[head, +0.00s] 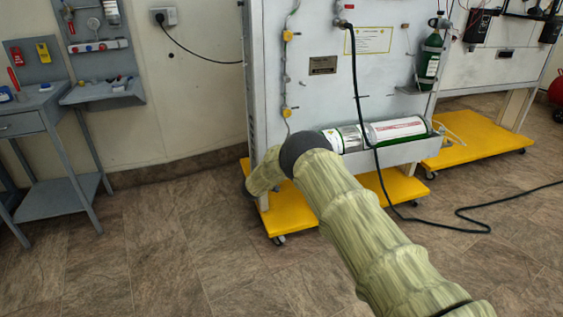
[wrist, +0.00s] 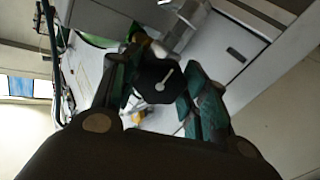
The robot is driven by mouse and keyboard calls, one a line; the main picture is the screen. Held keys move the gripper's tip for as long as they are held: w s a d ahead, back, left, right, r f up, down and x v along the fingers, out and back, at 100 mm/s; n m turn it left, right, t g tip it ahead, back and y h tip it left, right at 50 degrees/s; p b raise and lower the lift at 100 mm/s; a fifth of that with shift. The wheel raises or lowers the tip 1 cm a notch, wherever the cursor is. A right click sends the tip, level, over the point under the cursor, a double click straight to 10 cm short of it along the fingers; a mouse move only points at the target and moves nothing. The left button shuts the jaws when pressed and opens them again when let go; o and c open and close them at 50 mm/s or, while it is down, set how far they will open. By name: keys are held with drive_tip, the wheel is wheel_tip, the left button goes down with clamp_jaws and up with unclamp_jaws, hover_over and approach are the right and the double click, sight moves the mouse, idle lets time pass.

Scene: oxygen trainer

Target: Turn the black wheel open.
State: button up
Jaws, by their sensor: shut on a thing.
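The black wheel (wrist: 158,82) shows in the wrist view, with a pale pointer mark on its face. My gripper (wrist: 162,85) has one finger on each side of the wheel and is shut on it. Green parts of the fingers lie close to its left and right edges. In the head view my arm, in a pale green cover, reaches toward the trainer panel (head: 325,95). It hides my gripper and the black wheel there.
A white and green cylinder (head: 397,129) lies in a tray low on the panel. A smaller green cylinder (head: 430,61) stands at its right side. A black cable (head: 354,70) hangs down to the floor. A grey bench (head: 40,120) stands at the left.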

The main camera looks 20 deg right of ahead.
drive_tip(key=o, duration=0.9)
drive_tip(key=shift+f, duration=0.2)
drive_tip(key=shift+o, duration=0.7)
drive_tip(key=shift+r, duration=0.1)
drive_tip(key=shift+a, duration=0.1)
drive_tip(key=v, duration=1.2)
